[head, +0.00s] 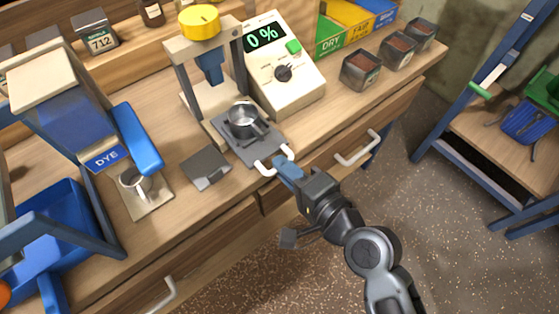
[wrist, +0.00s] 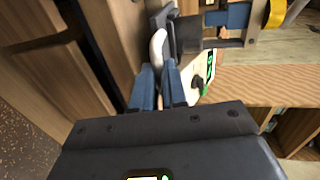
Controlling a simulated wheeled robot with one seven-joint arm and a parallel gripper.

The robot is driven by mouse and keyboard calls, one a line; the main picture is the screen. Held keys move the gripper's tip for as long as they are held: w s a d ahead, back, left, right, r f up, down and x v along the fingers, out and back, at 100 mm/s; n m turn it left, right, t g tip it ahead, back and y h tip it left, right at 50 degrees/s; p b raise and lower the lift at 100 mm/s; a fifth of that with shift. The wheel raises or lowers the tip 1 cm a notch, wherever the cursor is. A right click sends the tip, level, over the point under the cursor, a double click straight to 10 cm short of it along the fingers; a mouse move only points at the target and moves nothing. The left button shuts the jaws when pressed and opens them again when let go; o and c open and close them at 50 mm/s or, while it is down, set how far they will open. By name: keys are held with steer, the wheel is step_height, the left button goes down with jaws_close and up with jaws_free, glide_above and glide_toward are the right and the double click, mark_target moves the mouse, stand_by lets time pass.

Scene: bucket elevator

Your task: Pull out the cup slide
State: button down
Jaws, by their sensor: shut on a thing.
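The cup slide (head: 262,151) is a flat dark grey plate with a white handle (head: 264,167) at its front edge. A small metal cup (head: 242,121) stands on the slide, under the press frame (head: 176,66) with the yellow knob. The slide sticks out from the frame toward the table's front edge. My gripper (head: 281,163) is shut on the white handle, its blue fingers around it. In the wrist view the fingers (wrist: 158,70) close on the handle (wrist: 157,47), and the dark cup (wrist: 187,34) shows just beyond.
A meter reading 0 % (head: 283,72) stands right of the press. A grey block (head: 205,168) lies left of the slide. A drawer handle (head: 357,148) juts from the table front. Several small bins stand at the right; the floor in front is clear.

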steer(key=c, duration=1.2)
jaws_free()
steer(key=shift+o, duration=0.2)
steer(key=b+v, duration=0.1)
steer(key=v, duration=0.6)
steer(key=shift+s+d, duration=0.2)
steer(key=shift+s, duration=0.1)
steer(key=s+d+f+n+h, duration=0.25)
steer(key=s+d+h, duration=0.35)
steer(key=s+d, duration=0.4)
steer(key=s+d+r+n+t+h, duration=0.1)
steer(key=s+d+r+n, duration=0.1)
steer(key=s+r+n, duration=0.2)
steer(key=s+d+r+n+t+h, duration=0.1)
steer(key=s+r+n, duration=0.3)
steer(key=s, duration=0.5)
steer(key=shift+s+d+r+n+h, duration=0.2)
steer(key=shift+d+r+n+h, duration=0.1)
steer(key=shift+d+r+n, duration=0.15)
